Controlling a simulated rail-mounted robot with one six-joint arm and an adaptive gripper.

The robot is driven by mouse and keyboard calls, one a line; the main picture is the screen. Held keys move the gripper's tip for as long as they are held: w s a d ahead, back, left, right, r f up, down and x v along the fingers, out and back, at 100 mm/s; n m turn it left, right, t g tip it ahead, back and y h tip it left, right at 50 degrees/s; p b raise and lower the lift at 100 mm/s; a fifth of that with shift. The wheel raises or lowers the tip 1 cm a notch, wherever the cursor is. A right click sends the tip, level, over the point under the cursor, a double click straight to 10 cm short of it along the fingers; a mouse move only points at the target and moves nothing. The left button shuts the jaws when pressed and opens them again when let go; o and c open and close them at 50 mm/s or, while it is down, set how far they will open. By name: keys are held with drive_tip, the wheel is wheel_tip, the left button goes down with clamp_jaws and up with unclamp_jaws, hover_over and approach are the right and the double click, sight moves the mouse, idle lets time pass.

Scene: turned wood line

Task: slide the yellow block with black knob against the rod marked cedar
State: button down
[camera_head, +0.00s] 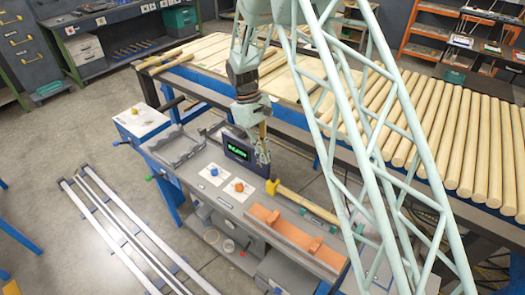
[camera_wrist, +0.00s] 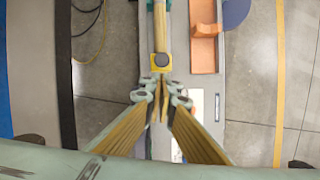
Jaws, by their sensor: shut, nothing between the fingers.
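The yellow block with black knob (camera_head: 271,186) sits on the grey bench at the near end of a pale wooden rod (camera_head: 300,199). In the wrist view the block (camera_wrist: 154,61) and its dark round knob (camera_wrist: 164,60) lie directly in line with the rod (camera_wrist: 160,25). They look touching or nearly so. I cannot read any cedar marking on the rod. My gripper (camera_head: 263,168) points down just beside the block, on the side away from the rod. Its fingers (camera_wrist: 161,88) are together and hold nothing. I cannot tell whether the fingertips touch the block.
A dark display with green text (camera_head: 238,150) stands behind white cards bearing a blue piece (camera_head: 214,172) and an orange piece (camera_head: 239,187). A long orange fixture (camera_head: 290,232) runs along the bench front. Many rods (camera_head: 455,135) lie on the table behind.

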sight(272, 175)
drive_tip(key=shift+x, duration=2.55)
drive_tip(key=shift+s+d, duration=0.1)
drive_tip(key=shift+d, duration=0.05)
drive_tip(key=shift+s+d, duration=0.5)
drive_tip(key=shift+d, duration=0.25)
drive_tip(key=shift+r, duration=0.15)
drive_tip(key=p+v, duration=0.3)
drive_tip(key=v, duration=0.6)
drive_tip(key=shift+a+r+p, duration=0.15)
drive_tip(key=shift+r+p, duration=0.2)
drive_tip(key=shift+a, duration=0.1)
